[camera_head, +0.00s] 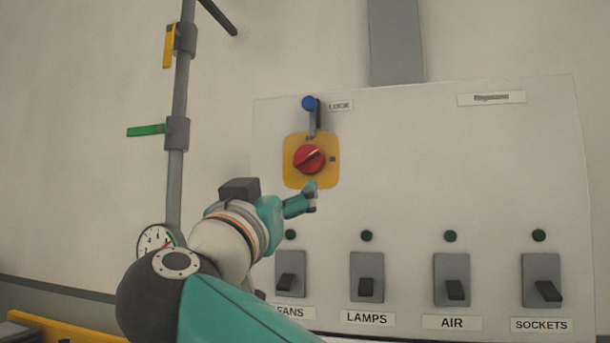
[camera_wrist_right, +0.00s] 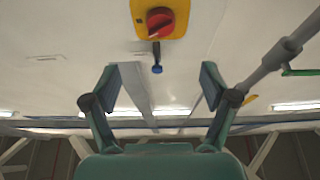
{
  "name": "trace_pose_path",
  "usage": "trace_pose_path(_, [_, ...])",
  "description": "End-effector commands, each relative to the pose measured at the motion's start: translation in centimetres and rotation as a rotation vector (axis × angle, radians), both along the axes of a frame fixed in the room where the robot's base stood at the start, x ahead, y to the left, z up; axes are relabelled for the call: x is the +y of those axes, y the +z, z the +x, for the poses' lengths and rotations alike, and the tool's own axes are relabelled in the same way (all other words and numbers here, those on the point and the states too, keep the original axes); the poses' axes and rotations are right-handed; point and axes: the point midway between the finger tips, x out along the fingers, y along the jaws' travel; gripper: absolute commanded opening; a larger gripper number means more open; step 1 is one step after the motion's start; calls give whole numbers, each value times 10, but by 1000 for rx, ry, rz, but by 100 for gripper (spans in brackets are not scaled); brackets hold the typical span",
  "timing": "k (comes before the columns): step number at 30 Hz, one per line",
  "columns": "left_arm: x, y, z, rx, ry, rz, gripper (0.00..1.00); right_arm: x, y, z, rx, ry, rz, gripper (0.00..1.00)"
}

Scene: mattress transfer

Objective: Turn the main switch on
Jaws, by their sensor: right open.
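The main switch is a red rotary knob (camera_head: 309,158) on a yellow plate (camera_head: 292,175), on the upper left of a pale panel. Its white mark points to the upper right. Above it is a lock lever with a blue ball (camera_head: 309,103), standing upright beside the LOCK label. My right gripper (camera_head: 310,198) is just below the yellow plate in the head view. In the right wrist view its two fingers (camera_wrist_right: 160,85) are spread wide with nothing between them, and the red knob (camera_wrist_right: 160,22) shows at the top, beyond the fingers. My left gripper is not in view.
Below are toggle switches labelled FANS (camera_head: 291,283), LAMPS (camera_head: 367,279), AIR (camera_head: 452,281) and SOCKETS (camera_head: 541,281), each under a dark green lamp. A pipe (camera_head: 180,90) with yellow and green handles and a gauge (camera_head: 155,240) stands left.

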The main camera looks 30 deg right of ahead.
Motion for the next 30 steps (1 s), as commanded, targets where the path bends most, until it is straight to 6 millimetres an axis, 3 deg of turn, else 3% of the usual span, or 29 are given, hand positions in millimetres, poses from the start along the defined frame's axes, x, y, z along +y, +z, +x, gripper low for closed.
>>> trace_pose_path(5, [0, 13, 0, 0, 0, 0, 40, -15, 11, 12, 0, -7, 0, 85])
trace_pose_path(21, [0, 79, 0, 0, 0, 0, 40, -92, 56, 80, 4, -4, -3, 85])
trace_pose_path(30, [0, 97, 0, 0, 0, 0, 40, -113, 63, 99, 3, 0, -3, 85])
